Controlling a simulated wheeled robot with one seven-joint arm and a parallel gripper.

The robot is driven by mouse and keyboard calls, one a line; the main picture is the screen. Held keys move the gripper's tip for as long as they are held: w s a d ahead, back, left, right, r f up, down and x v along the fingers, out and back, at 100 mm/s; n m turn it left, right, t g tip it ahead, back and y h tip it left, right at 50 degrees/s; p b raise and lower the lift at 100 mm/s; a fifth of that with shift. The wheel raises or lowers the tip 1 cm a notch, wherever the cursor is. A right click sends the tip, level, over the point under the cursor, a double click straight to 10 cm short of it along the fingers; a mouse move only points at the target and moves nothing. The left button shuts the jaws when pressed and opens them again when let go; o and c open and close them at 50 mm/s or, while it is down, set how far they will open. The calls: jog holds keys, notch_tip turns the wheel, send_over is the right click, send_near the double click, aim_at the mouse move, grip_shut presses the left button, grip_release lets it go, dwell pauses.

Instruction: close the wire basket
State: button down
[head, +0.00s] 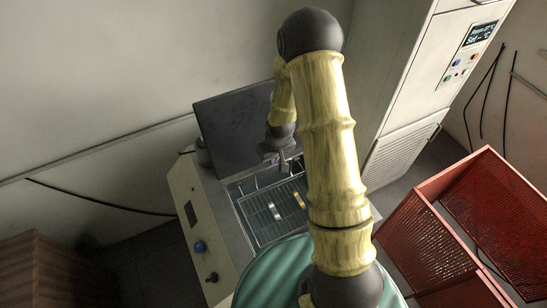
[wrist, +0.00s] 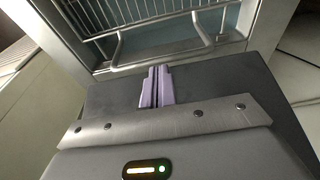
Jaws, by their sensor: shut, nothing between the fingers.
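The wire basket (head: 272,210) is a metal wire rack set in the top opening of a bench machine, with small white and yellow pieces on it. In the wrist view its thin parallel wires (wrist: 125,10) and a bent metal bar (wrist: 160,24) show at the top. My gripper (head: 285,164) is above the opening's back edge, beside the raised dark lid. In the wrist view my gripper (wrist: 155,86) has its purple fingers together and empty, pointing at the bar and apart from it in the picture. My arm hides the basket's right side.
The machine's dark lid (head: 235,125) stands open behind the basket. A blue knob (head: 199,246) is on its front panel. A red mesh crate (head: 487,230) stands at right, near a tall white cabinet (head: 425,85). A brown ribbed box (head: 40,268) is at lower left.

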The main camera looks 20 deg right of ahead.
jog(key=s+b+x, duration=0.2)
jog(key=b+x, duration=0.7)
jog(key=x, duration=0.1)
jog(key=shift+s+d+f, duration=0.15)
jog(key=shift+s+f, duration=0.1)
jog(key=shift+f, duration=0.25)
jog(key=r+p, duration=0.1)
jog(key=r, duration=0.1)
jog(key=w+r+p, duration=0.1)
jog(key=r, duration=0.2)
jog(key=shift+r, duration=0.25)
jog(key=b+v, duration=0.2)
jog(key=v, duration=0.7)
